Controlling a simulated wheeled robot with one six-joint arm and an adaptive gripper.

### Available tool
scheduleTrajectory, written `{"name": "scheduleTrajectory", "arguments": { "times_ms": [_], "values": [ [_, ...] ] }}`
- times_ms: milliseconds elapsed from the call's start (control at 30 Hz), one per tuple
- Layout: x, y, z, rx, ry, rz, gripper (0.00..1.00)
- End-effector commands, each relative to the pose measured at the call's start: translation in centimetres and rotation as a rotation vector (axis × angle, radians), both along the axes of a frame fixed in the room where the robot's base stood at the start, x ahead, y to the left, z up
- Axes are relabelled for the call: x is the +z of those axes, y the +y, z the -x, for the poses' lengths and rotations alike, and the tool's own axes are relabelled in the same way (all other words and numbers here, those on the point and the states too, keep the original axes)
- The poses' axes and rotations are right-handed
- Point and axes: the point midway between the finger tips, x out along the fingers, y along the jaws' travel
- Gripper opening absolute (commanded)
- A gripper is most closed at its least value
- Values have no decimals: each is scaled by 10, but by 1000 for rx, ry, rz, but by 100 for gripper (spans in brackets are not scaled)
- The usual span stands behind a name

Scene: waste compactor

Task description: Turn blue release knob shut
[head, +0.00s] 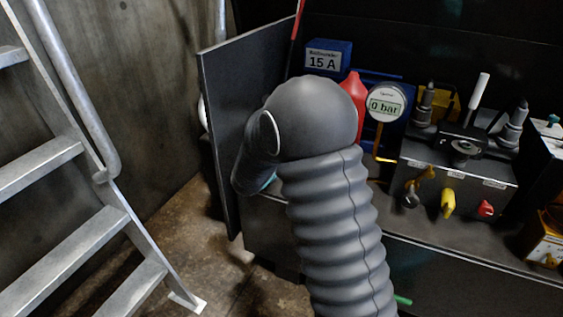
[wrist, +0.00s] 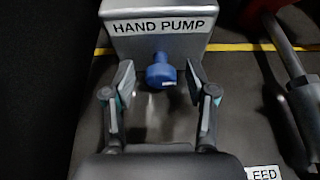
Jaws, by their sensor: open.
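The blue release knob (wrist: 161,72) sticks out of the front of a grey box labelled HAND PUMP (wrist: 160,42) in the wrist view. My gripper (wrist: 160,80) is open, with one finger on each side of the knob. Gaps show between the knob and both fingertips, so I see no contact. In the head view my arm covers the place where the hand pump stands, and the knob and gripper fingers are hidden there.
A red bottle (head: 355,97), a 0 bar gauge (head: 387,104) and a valve block (head: 458,178) with yellow and red knobs stand to the right of my arm. A dark upright panel (head: 222,130) is at its left. A metal ladder (head: 75,165) stands farther left.

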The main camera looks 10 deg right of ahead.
Motion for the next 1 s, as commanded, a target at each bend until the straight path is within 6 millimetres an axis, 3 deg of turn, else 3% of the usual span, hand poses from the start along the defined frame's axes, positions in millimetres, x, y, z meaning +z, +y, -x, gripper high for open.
{"name": "scheduleTrajectory", "arguments": {
  "times_ms": [133, 367, 733, 1000],
  "values": [
    [0, 0, 0, 0, 0, 0, 57],
    [0, 1, 0, 1, 0, 0, 0],
    [2, 4, 0, 6, 29, 36, 0],
    [4, 5, -1, 6, 129, 174, 0]
  ]
}}
